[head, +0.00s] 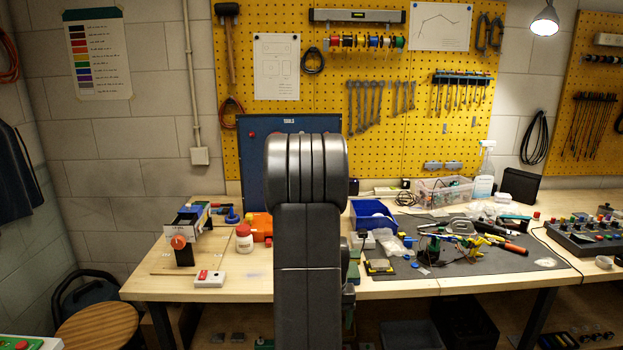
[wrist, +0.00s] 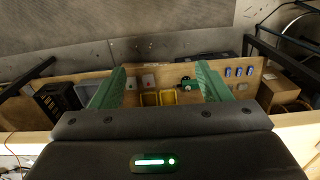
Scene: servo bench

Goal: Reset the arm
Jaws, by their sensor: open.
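My arm stands upright in the middle of the head view and hides part of the bench behind it. My gripper (wrist: 161,70) shows in the wrist view, with its two green fingers spread apart and nothing between them. It hangs over a lower shelf (wrist: 140,124) beneath a bench top. In the head view, the gripper is mostly hidden behind my arm. A small white box with a red switch (head: 210,278) sits near the front left edge of the workbench (head: 240,291).
A clamp-like fixture with an orange knob (head: 178,242), a blue bin (head: 372,214) and a dark mat with tools (head: 545,264) are on the bench. A stool (head: 97,328) stands left.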

